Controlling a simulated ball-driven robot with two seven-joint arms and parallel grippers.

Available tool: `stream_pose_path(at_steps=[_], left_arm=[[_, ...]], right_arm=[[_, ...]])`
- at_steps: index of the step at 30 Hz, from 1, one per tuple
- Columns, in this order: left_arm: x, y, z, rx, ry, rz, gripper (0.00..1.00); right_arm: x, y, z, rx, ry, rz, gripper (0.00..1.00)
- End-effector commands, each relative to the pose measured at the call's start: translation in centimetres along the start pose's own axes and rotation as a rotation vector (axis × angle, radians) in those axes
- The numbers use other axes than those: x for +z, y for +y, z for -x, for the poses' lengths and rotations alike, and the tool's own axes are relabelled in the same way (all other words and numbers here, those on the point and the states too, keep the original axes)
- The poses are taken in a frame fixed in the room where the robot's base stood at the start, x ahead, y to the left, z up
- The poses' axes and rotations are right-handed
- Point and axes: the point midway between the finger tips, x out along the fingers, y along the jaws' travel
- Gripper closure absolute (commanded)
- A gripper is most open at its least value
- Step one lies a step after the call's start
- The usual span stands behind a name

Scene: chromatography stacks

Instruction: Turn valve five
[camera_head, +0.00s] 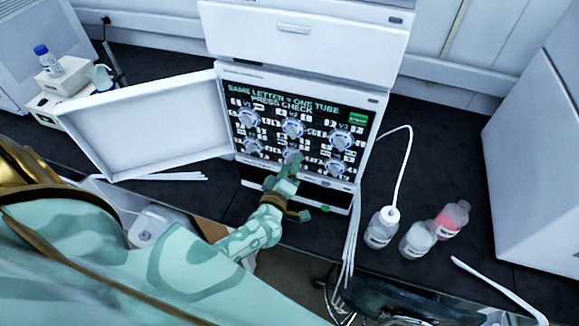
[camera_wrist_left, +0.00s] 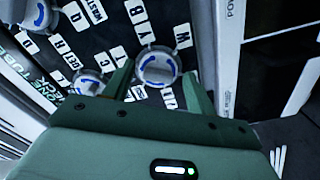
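The valve panel (camera_head: 315,106) is a dark face with two rows of round silver-and-blue knobs and white letter tiles. Its lettering reads "SAME LETTER = ONE TUBE, PRESS CHECK". The lower middle knob, which by position is valve five (camera_head: 289,155), is partly hidden behind my left gripper (camera_head: 292,168). In the left wrist view a silver knob with blue arcs (camera_wrist_left: 156,67) sits between the two green fingers of my left gripper (camera_wrist_left: 158,76). The fingers are apart, one on each side of it; I cannot tell whether they touch it. My right gripper is not in view.
A white door (camera_head: 145,125) stands open left of the panel. Neighbouring knobs sit close by, including the upper middle one (camera_head: 292,128). Several bottles, one pink (camera_head: 452,219), stand right of the stack with a white tube. A white cabinet (camera_head: 535,170) is at far right.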

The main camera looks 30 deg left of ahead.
Motion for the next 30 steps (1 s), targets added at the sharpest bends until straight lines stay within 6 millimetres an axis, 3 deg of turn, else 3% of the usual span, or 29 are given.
stream_pose_path(at_steps=[8,21,25,30], left_arm=[[0.0,0.0,1.3,0.0,0.0,0.002,0.44],[0.1,-0.2,12.4,-0.002,-0.001,0.001,0.44],[0.1,-0.1,14.8,-0.002,0.0,0.0,0.44],[0.0,-0.1,16.2,-0.001,0.0,0.0,0.44]], right_arm=[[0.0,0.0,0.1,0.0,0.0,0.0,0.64],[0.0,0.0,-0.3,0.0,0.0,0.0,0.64],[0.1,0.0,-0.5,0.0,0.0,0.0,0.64],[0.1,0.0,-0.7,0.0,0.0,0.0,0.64]])
